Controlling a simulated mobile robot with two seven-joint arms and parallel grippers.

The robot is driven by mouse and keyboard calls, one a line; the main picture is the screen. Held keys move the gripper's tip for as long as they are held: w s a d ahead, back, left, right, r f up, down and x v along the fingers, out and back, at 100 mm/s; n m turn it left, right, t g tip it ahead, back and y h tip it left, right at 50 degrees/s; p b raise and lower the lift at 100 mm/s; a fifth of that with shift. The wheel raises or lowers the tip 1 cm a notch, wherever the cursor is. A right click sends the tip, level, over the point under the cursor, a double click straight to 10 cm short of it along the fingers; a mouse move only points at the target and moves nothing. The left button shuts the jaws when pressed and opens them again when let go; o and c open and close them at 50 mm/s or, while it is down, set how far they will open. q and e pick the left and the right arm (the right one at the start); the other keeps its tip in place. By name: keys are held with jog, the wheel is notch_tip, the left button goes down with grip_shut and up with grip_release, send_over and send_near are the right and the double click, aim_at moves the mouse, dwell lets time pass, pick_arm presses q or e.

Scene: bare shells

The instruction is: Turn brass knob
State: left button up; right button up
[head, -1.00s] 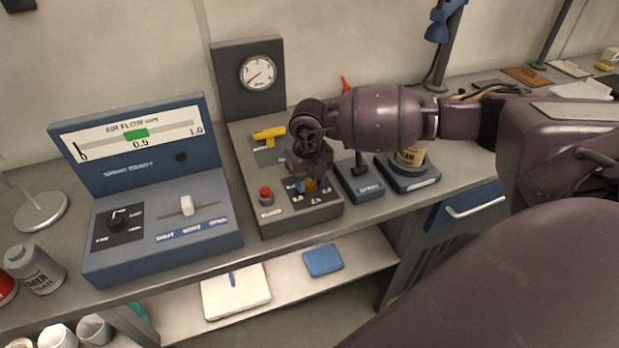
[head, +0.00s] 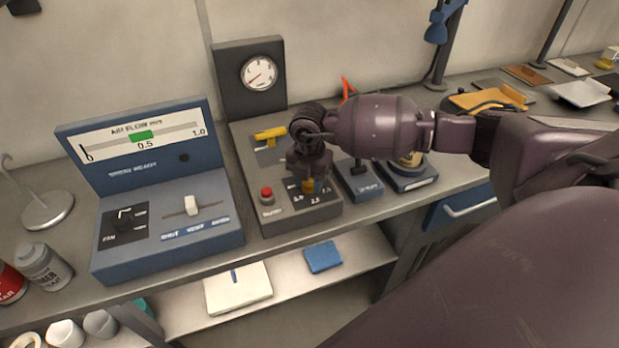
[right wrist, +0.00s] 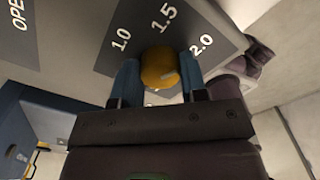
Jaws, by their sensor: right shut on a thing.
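The brass knob (head: 309,186) sits on a dark scale plate on the front of the grey gauge box. In the right wrist view the knob (right wrist: 159,68) is a rounded yellow shape between two blue fingers, with 1.0, 1.5 and 2.0 printed around it. My right gripper (right wrist: 158,80) is shut on the knob from both sides. In the head view my right gripper (head: 308,180) comes down over the knob and hides part of it. The round gauge (head: 259,73) on the upright panel has a red needle toward the lower left. My left gripper is not in view.
A red button (head: 266,193) is just left of the knob, and a yellow lever (head: 270,133) is behind it. A blue air flow console (head: 165,190) stands to the left. A small blue switch box (head: 359,181) is close on the right. The bench's front edge is near.

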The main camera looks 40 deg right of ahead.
jog(key=shift+m, duration=0.5)
dwell(0.3)
jog(key=o, duration=0.9)
jog(key=shift+r, duration=0.15)
notch_tip(320, 180, up, 10)
jog(key=shift+r, duration=0.25)
